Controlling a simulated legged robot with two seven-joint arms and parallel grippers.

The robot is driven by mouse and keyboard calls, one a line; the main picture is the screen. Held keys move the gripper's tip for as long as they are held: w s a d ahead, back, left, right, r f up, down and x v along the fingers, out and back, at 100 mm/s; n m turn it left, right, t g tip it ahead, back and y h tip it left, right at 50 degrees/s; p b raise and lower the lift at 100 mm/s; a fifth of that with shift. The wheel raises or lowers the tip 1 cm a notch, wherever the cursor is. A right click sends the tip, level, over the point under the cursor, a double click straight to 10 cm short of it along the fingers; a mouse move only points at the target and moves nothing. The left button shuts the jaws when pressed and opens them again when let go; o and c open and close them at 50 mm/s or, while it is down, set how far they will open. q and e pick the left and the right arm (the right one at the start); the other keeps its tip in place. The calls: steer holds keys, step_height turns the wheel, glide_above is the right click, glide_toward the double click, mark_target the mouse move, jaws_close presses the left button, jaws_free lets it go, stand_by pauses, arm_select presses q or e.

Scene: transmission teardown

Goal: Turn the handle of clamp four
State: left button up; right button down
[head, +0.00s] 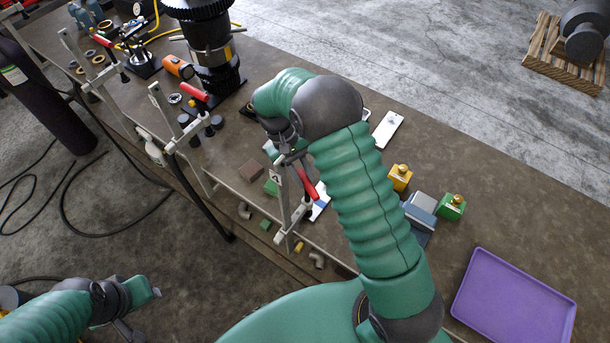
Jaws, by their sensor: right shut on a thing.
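Several bar clamps stand along the table's near edge. A second clamp (168,118) with a red handle (194,91) and a third clamp (82,62) stand farther left.
A purple tray (516,300) lies at the right. Yellow (400,178) and green (452,207) blocks with brass knobs sit near a blue-grey box (420,212). A tall dark gear assembly (208,45) stands at the back. Small blocks and fittings lie around the nearest clamp.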

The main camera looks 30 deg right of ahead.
steer(key=n, duration=0.1)
steer(key=n+h, duration=0.1)
steer(key=n, duration=0.1)
steer(key=n+t, duration=0.1)
steer(key=n, duration=0.1)
steer(key=shift+a+h, duration=0.35)
steer(key=shift+h, duration=0.05)
stand_by(0.3)
steer(key=c, duration=1.6)
jaws_free()
steer(key=o, duration=0.3)
steer(key=shift+f, duration=0.1)
steer(key=shift+w+a+r+b, duration=0.15)
steer(key=shift+r+b, duration=0.25)
steer(key=shift+b, duration=0.05)
steer(key=b+v, duration=0.3)
steer(key=v, duration=1.3)
steer(key=shift+a+b, duration=0.15)
steer(key=shift+b, duration=0.2)
